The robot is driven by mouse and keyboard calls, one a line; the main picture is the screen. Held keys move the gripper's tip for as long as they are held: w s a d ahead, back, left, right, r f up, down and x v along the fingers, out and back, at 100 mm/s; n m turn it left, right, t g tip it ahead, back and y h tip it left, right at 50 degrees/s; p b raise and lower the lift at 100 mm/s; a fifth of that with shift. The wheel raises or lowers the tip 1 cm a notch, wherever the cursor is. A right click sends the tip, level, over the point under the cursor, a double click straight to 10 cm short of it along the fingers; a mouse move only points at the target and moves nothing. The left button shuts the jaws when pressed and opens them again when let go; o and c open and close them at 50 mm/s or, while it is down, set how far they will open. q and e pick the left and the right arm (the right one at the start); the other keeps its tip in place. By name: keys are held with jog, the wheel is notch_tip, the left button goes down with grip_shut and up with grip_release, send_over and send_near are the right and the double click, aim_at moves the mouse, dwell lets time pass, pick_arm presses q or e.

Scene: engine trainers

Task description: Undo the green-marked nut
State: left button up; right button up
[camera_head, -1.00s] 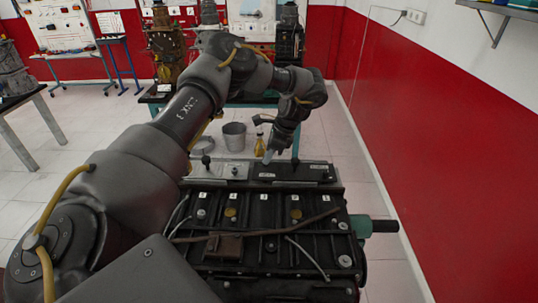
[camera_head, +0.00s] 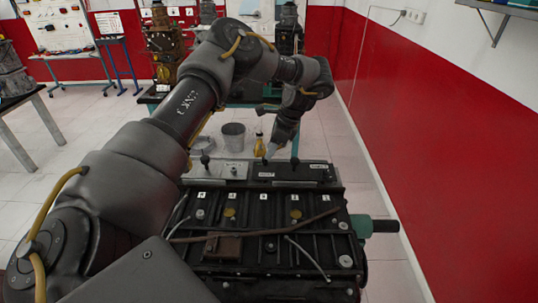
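The engine (camera_head: 261,258) stands in front of me, with a row of white number labels and several bolts or nuts on its top. I cannot make out a green mark on any nut; the marked nut is too small to tell or hidden. My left gripper (camera_head: 271,151) points down over the engine's far edge, by the black panel (camera_head: 290,172) and the grey panel (camera_head: 222,170). Its fingertips are small and partly hidden by the wrist, so I cannot tell whether they are apart or touch something. My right gripper is not in view.
A brown bar (camera_head: 262,230) lies across the engine top, and a green cylinder with a black end (camera_head: 371,227) sticks out at its right. A red and white wall (camera_head: 450,150) bounds the right.

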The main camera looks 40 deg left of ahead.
pick_arm(q)
jog(key=v, duration=0.7)
jog(key=shift+d+r, duration=0.25)
jog(key=shift+r, duration=0.1)
jog(key=shift+w, duration=0.15)
